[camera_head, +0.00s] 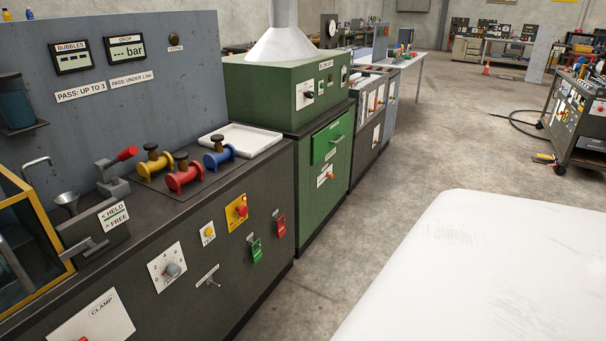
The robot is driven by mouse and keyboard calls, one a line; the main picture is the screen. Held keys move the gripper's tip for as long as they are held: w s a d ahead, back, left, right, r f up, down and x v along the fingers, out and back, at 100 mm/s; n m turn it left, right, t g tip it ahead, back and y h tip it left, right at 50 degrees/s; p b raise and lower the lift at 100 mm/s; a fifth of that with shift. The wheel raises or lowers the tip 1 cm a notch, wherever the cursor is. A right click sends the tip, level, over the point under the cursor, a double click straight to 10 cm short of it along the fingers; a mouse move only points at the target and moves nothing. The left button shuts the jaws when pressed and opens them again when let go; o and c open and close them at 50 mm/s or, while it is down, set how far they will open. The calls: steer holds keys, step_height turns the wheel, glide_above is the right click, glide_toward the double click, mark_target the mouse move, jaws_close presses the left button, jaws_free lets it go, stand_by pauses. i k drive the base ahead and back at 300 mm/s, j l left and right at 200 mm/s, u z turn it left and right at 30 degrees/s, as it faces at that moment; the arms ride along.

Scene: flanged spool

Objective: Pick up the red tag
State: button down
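The red tag (281,226) hangs on the dark front face of the bench, near its right end. A green tag (256,251) hangs lower and to its left, apart from it. Both tags are small here, and what holds them up is hard to make out. My gripper is not in view, so I cannot tell its state or its distance from the tag.
A yellow panel with a red button (240,211) and a switch lever (208,279) are left of the tags. Yellow (155,163), red (184,177) and blue (219,156) flanged spools stand on top, beside a white tray (240,139). Floor (335,230) right of the bench is clear.

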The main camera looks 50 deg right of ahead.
mark_target(282, 229)
steer(key=z, duration=1.45)
steer(key=i+l, duration=0.4)
steer(key=i, duration=0.15)
steer(key=i+l, duration=0.4)
steer(key=i, duration=0.15)
steer(key=i+l, duration=0.4)
steer(key=i, duration=0.2)
steer(key=i+l, duration=0.4)
steer(key=i, duration=0.75)
